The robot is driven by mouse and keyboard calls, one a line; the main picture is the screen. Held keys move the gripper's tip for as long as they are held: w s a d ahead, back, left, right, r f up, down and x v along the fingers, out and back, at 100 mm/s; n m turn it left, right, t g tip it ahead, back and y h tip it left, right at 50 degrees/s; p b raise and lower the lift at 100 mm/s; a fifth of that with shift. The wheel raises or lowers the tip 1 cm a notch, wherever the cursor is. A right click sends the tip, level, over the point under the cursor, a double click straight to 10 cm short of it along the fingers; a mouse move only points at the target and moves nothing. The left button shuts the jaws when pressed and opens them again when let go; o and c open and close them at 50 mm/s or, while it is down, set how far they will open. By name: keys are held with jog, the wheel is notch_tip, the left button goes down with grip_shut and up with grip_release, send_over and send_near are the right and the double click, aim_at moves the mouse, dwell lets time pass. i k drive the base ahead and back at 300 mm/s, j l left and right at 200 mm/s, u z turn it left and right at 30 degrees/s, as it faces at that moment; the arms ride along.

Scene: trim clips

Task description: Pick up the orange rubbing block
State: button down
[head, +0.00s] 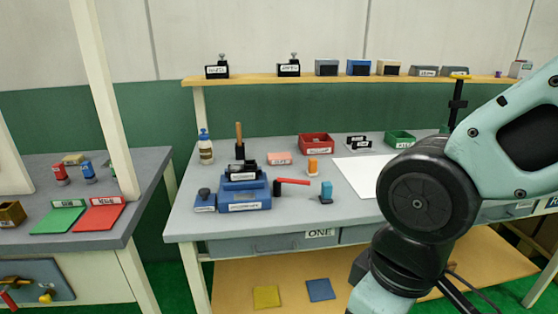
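A small upright orange block (312,163) stands on the grey bench top (240,237), right of centre among the tools. It has a pale band at its lower part, and I take it to be the orange rubbing block. Nothing touches it. A similar blue block (326,189) stands in front of it, a little to the right. A flatter salmon-coloured labelled block (279,158) lies to its left. My arm fills the right of the view; my gripper is out of sight.
A red-handled tool (292,181) and a blue fixture (244,196) stand nearby. Behind are a red bin (316,143) and a green bin (399,139). A white sheet (360,175) lies right. A shelf (270,78) runs above; a side bench (40,245) is left.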

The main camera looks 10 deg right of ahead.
aim_at(312, 172)
jog(key=i+j+z, duration=0.25)
jog(key=i+j, duration=0.25)
jog(key=i, duration=0.2)
jog(key=i+j+z, duration=0.3)
jog(key=i+j, duration=0.35)
